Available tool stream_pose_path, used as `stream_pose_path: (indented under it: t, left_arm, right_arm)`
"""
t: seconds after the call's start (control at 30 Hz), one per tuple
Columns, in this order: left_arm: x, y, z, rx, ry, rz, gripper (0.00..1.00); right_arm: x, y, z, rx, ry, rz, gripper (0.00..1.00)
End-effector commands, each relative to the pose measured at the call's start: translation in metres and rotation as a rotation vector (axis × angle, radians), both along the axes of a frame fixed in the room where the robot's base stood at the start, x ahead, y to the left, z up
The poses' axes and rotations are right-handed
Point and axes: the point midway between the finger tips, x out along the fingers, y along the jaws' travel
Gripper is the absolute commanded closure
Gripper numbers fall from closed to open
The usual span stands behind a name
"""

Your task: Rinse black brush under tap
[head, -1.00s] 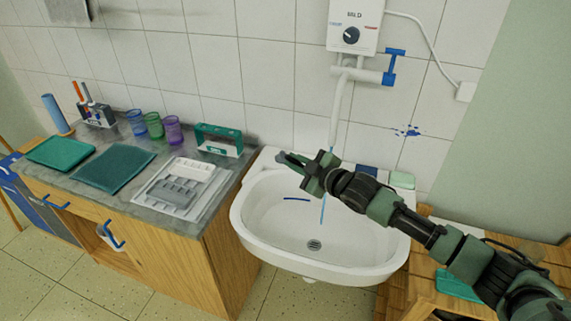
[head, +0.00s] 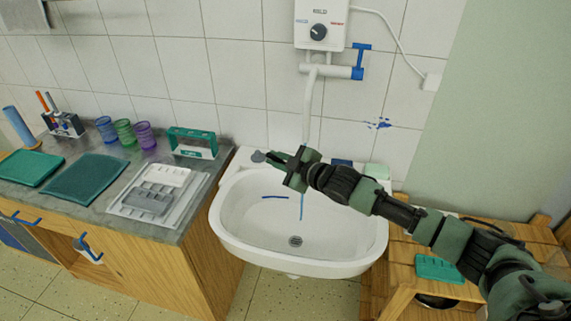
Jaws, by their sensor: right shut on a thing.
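My right gripper (head: 280,160) reaches in from the right over the back of the white sink (head: 230,232), below the tap spout (head: 308,112). It is shut on a slim dark thing, most likely the black brush, mostly hidden by the fingers. A small grey shape (head: 258,156) shows just left of the fingertips; I cannot tell whether it belongs to the brush. The tap has a blue handle (head: 359,62) at its right. A thin blue stream (head: 302,208) shows below the gripper, over the basin. My left gripper is not in view.
A blue streak (head: 275,197) marks the basin, above the drain (head: 295,241). The counter at left holds a grey tray (head: 122,206), a teal holder (head: 192,143) and several coloured cups (head: 124,132). A wooden shelf unit (head: 400,262) stands at the right.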

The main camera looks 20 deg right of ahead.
Motion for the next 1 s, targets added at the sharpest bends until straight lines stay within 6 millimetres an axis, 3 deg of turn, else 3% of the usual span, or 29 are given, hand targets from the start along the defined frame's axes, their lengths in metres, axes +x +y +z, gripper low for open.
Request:
stream_pose_path:
  t: [1.0]
  left_arm:
    - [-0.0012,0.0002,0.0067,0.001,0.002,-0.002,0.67]
  right_arm:
    - [0.0016,0.0002,0.0005,0.0,0.0,0.0,1.0]
